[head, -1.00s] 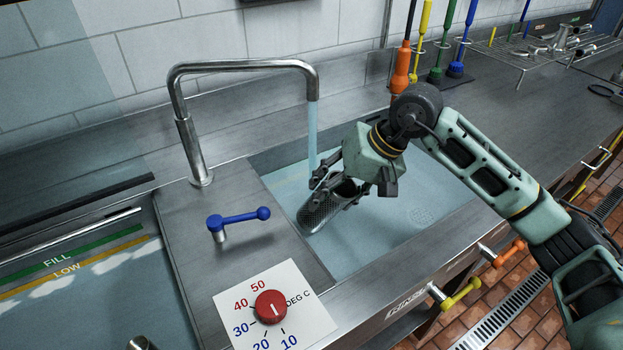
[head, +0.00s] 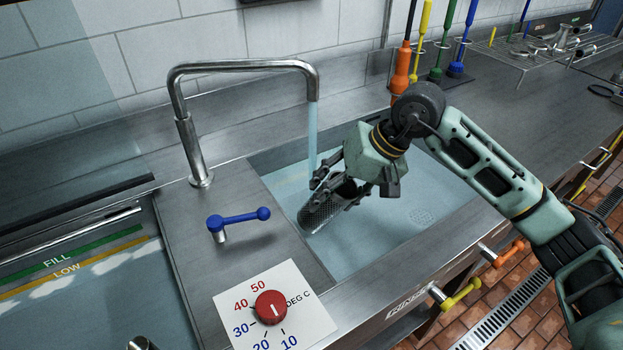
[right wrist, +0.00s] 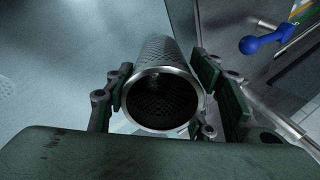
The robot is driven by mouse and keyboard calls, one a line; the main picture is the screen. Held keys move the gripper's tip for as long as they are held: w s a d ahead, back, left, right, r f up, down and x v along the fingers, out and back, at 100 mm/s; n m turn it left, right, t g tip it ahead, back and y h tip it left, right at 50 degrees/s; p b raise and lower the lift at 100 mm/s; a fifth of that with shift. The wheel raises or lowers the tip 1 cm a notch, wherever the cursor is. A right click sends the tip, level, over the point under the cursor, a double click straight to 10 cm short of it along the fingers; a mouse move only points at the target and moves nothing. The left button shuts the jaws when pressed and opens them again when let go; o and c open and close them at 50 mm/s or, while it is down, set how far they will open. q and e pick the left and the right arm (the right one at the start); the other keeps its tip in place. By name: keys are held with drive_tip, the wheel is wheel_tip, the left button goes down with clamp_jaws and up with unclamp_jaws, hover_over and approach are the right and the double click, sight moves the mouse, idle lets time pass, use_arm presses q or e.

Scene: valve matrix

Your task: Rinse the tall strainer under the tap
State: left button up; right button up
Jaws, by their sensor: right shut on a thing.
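The tall strainer (head: 322,214) is a perforated metal cylinder, held tilted inside the sink basin. My right gripper (head: 338,184) is shut on it near its open rim. In the right wrist view the strainer (right wrist: 165,85) points away from me with its mouth toward the camera, between the fingers (right wrist: 168,95). The tap (head: 247,68) is a bent steel pipe at the back of the sink. A stream of water (head: 312,135) falls from its spout toward the strainer; the gripper partly hides where it lands. My left gripper is not in view.
A blue lever (head: 238,219) stands on the ledge left of the rinse basin (head: 425,195). A red temperature dial (head: 270,307) sits in front of it. A wire rack (head: 540,52) stands at the far right.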

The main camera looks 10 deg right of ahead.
drive_tip(key=shift+s+d+r, duration=0.2)
drive_tip(key=shift+s+r, duration=0.75)
drive_tip(key=shift+s, duration=0.2)
drive_tip(key=shift+s+d+r, duration=0.15)
drive_tip(key=shift+s+r, duration=0.75)
drive_tip(key=shift+s, duration=0.2)
